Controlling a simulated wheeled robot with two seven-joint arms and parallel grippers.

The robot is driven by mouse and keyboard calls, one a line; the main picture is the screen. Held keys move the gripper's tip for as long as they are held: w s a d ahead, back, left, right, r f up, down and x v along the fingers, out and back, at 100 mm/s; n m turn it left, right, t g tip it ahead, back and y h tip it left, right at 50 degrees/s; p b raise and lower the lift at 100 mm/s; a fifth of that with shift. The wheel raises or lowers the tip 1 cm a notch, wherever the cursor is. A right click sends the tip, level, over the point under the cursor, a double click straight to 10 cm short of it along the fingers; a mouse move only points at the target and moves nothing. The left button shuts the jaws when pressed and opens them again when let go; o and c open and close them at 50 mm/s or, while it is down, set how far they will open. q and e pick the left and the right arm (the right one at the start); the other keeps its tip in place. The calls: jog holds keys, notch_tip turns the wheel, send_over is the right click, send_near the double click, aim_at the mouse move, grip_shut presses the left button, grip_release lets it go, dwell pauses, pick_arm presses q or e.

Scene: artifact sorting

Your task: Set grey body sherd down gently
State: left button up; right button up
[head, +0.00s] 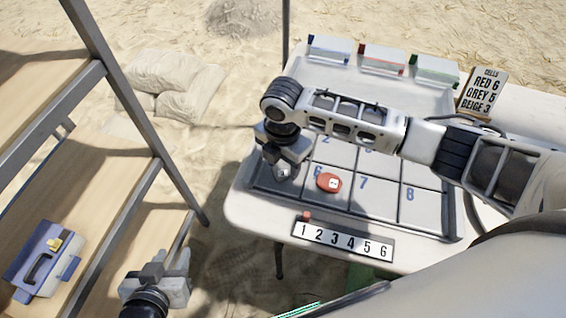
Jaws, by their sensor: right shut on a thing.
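My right gripper (283,160) points down over the front-left cell of the numbered tray (430,222), just left of cell 6. It is shut on a small grey piece with a pale mark, the grey body sherd (283,174). The jaws hide most of the sherd, and I cannot tell whether it touches the cell floor. A red sherd (329,183) with a white label lies in cell 6. My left gripper (170,272) is low at the left, away from the table and empty-looking; its jaw gap is unclear.
A sign (483,92) reads RED 6, GREY 5, BEIGE 3. Blue (329,50), red (382,60) and green (434,71) trimmed boxes stand at the back. A number strip (343,240) lies in front of the tray. A shelf with a blue case (42,262) stands left. Cells 7 and 8 look empty.

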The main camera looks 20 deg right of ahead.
aim_at(283, 169)
jog(key=shift+f, duration=0.35)
jog(key=shift+f, duration=0.1)
jog(key=o, duration=1)
jog(key=shift+c, duration=0.2)
notch_tip(283, 169, up, 12)
jog(key=shift+p, duration=0.35)
